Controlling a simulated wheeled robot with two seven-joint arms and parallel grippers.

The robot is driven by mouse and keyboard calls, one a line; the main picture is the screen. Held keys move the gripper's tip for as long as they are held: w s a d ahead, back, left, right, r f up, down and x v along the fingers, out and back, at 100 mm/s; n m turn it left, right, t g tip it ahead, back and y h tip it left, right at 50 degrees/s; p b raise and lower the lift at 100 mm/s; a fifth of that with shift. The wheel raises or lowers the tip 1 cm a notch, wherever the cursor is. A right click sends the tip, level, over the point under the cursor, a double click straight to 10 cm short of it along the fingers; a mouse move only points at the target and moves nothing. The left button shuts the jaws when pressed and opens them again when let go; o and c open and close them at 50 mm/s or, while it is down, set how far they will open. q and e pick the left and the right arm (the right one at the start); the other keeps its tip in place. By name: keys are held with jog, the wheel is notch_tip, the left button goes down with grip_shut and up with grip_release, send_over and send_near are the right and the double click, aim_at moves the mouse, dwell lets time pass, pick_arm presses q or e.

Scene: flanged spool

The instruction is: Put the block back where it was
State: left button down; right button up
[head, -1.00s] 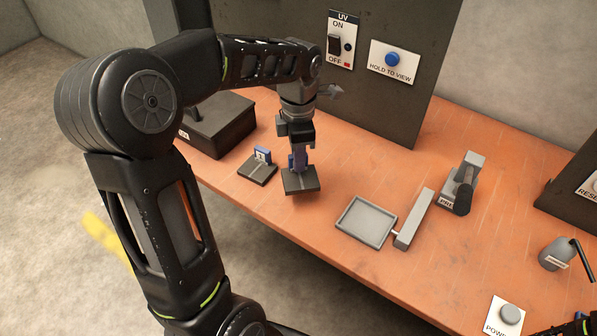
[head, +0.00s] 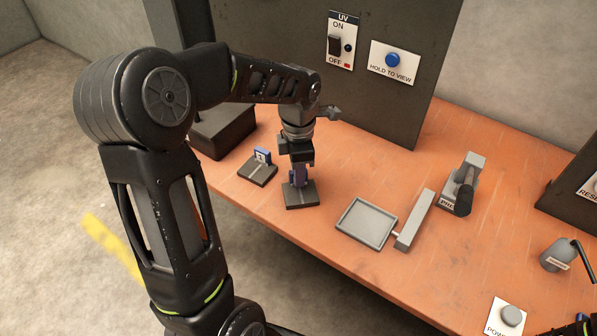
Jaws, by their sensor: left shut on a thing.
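My left gripper (head: 298,170) is shut on a dark block with a blue upright grip (head: 301,195). The block hangs upright below the jaws, at or just above the orange table near its front edge; I cannot tell whether it touches. The jaws hide most of the blue part. A similar dark block with a blue, white-labelled upright (head: 258,171) stands on the table just left of it.
A grey shallow tray (head: 366,222) and a grey bar (head: 414,220) lie to the right. A grey press-like device (head: 463,184) stands beyond them. A dark box (head: 222,130) is at back left, and a dark panel (head: 390,110) with a UV switch (head: 341,40) stands behind.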

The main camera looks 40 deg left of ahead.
pick_arm(q)
jog(key=c, duration=1.4)
grip_release()
notch_tip(320, 180, up, 12)
jog(key=p, duration=0.1)
jog(key=shift+r, duration=0.15)
